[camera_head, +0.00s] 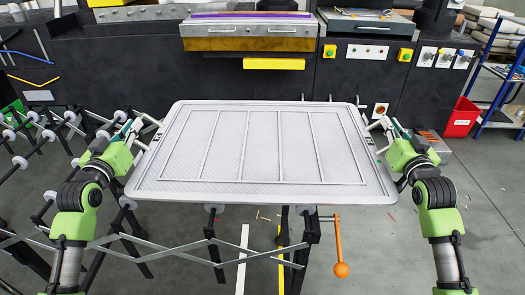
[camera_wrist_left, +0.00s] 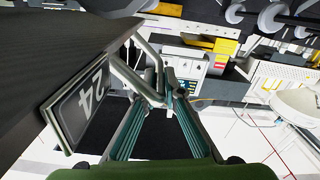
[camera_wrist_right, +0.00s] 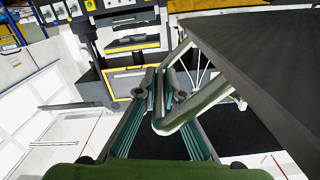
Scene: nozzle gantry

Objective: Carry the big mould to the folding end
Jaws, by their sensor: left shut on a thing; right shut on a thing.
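The big mould (camera_head: 262,190) is a wide, light grey panel with rounded corners and raised ribs. It lies level between my two arms in the head view. Its dark side shows in the left wrist view (camera_wrist_left: 50,50) with a "24" plate (camera_wrist_left: 80,108), and in the right wrist view (camera_wrist_right: 265,65). My left gripper (camera_head: 136,132) is shut on the bar handle (camera_wrist_left: 137,75) at the mould's left side. My right gripper (camera_head: 382,128) is shut on the bar handle (camera_wrist_right: 205,100) at its right side. Whether the mould touches the stand below is hidden.
A black folding roller conveyor (camera_head: 120,240) with grey wheels runs from the left to beneath the mould. An orange-handled lever (camera_head: 340,245) hangs below its front edge. A dark machine (camera_head: 265,75) stands behind.

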